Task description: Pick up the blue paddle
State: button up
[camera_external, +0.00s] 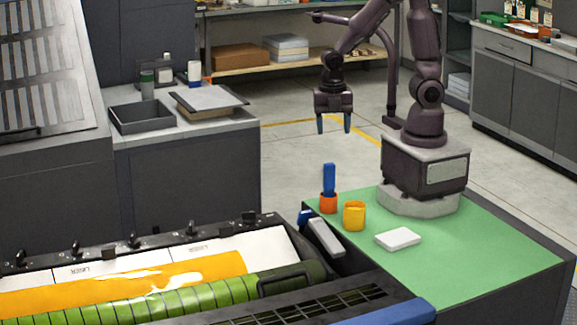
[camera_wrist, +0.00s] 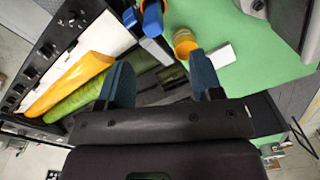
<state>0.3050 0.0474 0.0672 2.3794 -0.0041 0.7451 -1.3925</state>
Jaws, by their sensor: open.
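The blue paddle (camera_external: 329,178) stands upright in an orange-red cup (camera_external: 328,203) at the far left corner of the green table. The cup hides its lower end. My gripper (camera_external: 334,124) is open and empty, pointing down. In the external view its fingertips appear above the paddle's top, with a gap between. In the wrist view, my gripper's two fingers (camera_wrist: 161,80) are spread apart. A blue shape, likely the paddle (camera_wrist: 153,20), shows beyond them near the top edge; the orange-red cup is hard to make out there.
A yellow cup (camera_external: 354,215) stands close beside the orange-red cup. A white block (camera_external: 398,239) lies on the green table (camera_external: 470,262). A grey bar (camera_external: 325,238) and the ink unit with its green roller (camera_external: 200,296) are at the left. The table's right side is clear.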

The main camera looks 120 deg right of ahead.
aim_at(329, 163)
jog(key=f+n, duration=0.1)
jog(key=f, duration=0.1)
jog(key=f+n, duration=0.1)
jog(key=f, duration=0.2)
jog(key=f+n, duration=0.1)
jog(key=f, duration=0.1)
jog(key=shift+w+f+n, duration=0.25)
jog(key=shift+w+n, duration=0.05)
jog(key=shift+n, duration=0.1)
jog(key=shift+w+a+f, duration=0.1)
jog(key=shift+w+f, duration=0.05)
jog(key=shift+f, duration=1.2)
jog(key=shift+w+a+f, duration=0.1)
jog(key=shift+f, duration=1.2)
jog(key=c, duration=1)
jog(key=shift+r, duration=0.1)
jog(key=shift+r, duration=4.95)
